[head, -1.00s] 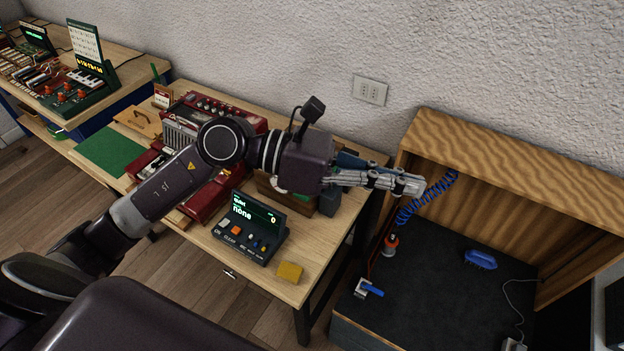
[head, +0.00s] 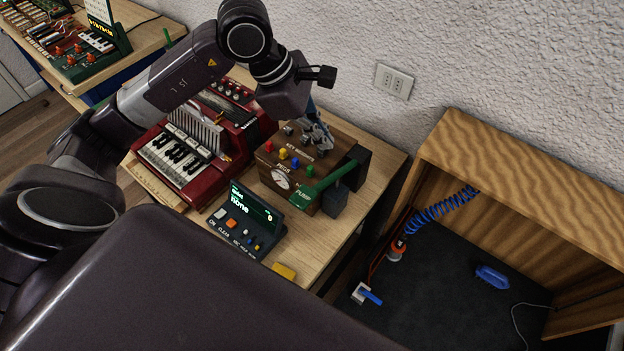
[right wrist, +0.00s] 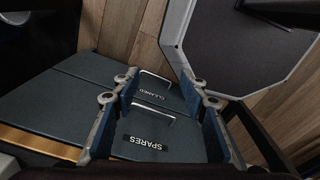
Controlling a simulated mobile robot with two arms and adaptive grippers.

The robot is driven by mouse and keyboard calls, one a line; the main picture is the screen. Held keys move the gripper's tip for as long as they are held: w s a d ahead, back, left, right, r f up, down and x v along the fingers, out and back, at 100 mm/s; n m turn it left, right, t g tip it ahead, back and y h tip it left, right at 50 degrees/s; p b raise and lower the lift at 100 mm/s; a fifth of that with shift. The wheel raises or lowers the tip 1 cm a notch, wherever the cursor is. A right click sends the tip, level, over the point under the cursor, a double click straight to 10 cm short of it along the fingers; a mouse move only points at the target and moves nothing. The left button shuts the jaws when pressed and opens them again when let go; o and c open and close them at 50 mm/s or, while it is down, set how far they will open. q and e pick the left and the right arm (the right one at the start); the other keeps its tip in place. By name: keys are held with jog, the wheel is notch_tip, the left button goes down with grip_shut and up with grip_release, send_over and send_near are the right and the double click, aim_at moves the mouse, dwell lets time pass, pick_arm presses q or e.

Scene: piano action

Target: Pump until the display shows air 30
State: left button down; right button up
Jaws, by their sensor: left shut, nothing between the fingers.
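The green pump lever (head: 325,183), lettered PUMP, slants up to the right on a brown wooden box (head: 265,176) with coloured buttons. A dark block stands at the box's right end. The dark display unit (head: 256,213) in front shows "none" in large letters; its smaller lines are too small to read. My left gripper (head: 324,141) is shut and empty, pointing down at the back of the box, behind the lever. I cannot tell whether it touches the box. My right gripper (right wrist: 167,88) is open and empty in the right wrist view, above drawers.
A red accordion (head: 182,158) stands left of the box. A yellow block (head: 284,271) lies at the desk's front edge. A wooden cabinet (head: 520,165) with a blue coiled hose (head: 440,212) stands right. Drawers marked SPARES (right wrist: 150,141) and CLEANED show below my right gripper.

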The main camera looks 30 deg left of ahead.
pick_arm(q)
jog(key=b, duration=0.3)
send_over(313, 188)
jog(key=w, duration=0.2)
notch_tip(313, 188, down, 5)
jog(key=shift+s, duration=0.15)
jog(key=f+b, duration=0.1)
jog(key=s+f+b, duration=0.1)
jog(key=f+b, duration=0.1)
jog(key=shift+s, duration=0.1)
jog(key=shift+s+f, duration=0.15)
jog(key=shift+f, duration=0.05)
pick_arm(e)
notch_tip(313, 188, down, 6)
jog(key=w, duration=0.1)
jog(key=shift+w+f, duration=0.2)
jog(key=shift+w, duration=0.05)
jog(key=shift+s, duration=0.15)
pick_arm(q)
jog(key=shift+s+f+b, duration=0.2)
jog(key=shift+f+b, duration=0.15)
jog(key=shift+b, duration=0.6)
pick_arm(e)
jog(key=shift+f, duration=0.75)
